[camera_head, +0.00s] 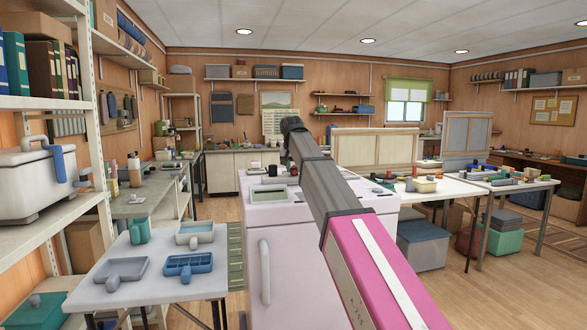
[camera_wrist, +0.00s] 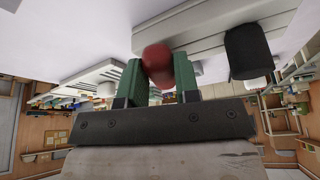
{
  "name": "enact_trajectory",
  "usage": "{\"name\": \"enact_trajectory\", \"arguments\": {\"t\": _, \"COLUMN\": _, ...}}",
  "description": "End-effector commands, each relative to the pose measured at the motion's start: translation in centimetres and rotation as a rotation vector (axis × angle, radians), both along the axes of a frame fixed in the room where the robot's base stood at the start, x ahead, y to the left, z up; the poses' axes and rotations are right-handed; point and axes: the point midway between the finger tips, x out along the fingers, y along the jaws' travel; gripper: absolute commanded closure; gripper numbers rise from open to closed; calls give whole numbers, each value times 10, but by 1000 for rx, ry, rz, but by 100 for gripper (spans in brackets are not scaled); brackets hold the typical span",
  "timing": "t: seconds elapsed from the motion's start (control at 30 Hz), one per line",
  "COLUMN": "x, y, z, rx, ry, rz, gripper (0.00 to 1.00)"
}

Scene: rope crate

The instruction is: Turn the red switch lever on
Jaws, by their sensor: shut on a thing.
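The red switch lever (camera_wrist: 157,62) shows in the wrist view, at the top middle. Its rounded red end sits between the two green fingers of my gripper (camera_wrist: 160,78), which is shut on it. The lever is at a grey bar-shaped housing (camera_wrist: 205,38) on a pale surface. In the head view my arm reaches over the white cabinet (camera_head: 300,235), and the far end of the arm is near the cabinet's back. The lever and my fingertips cannot be made out there.
A black knob-like part (camera_wrist: 250,52) stands close to the right of my gripper. A grey display box (camera_head: 268,196) sits on the cabinet top. A table (camera_head: 140,290) with trays is at left, and a white worktable (camera_head: 450,188) with loose items is at right.

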Motion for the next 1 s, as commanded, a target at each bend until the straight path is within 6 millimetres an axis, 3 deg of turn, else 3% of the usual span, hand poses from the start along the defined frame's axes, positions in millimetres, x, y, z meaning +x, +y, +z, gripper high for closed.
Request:
{"name": "enact_trajectory", "arguments": {"t": 0.33, "x": 0, "y": -6, "z": 0, "rx": 0, "ry": 1, "rz": 106, "gripper": 94}}
{"name": "enact_trajectory", "arguments": {"t": 1.0, "x": 6, "y": -25, "z": 1, "rx": 1, "ry": 0, "rz": 598, "gripper": 94}}
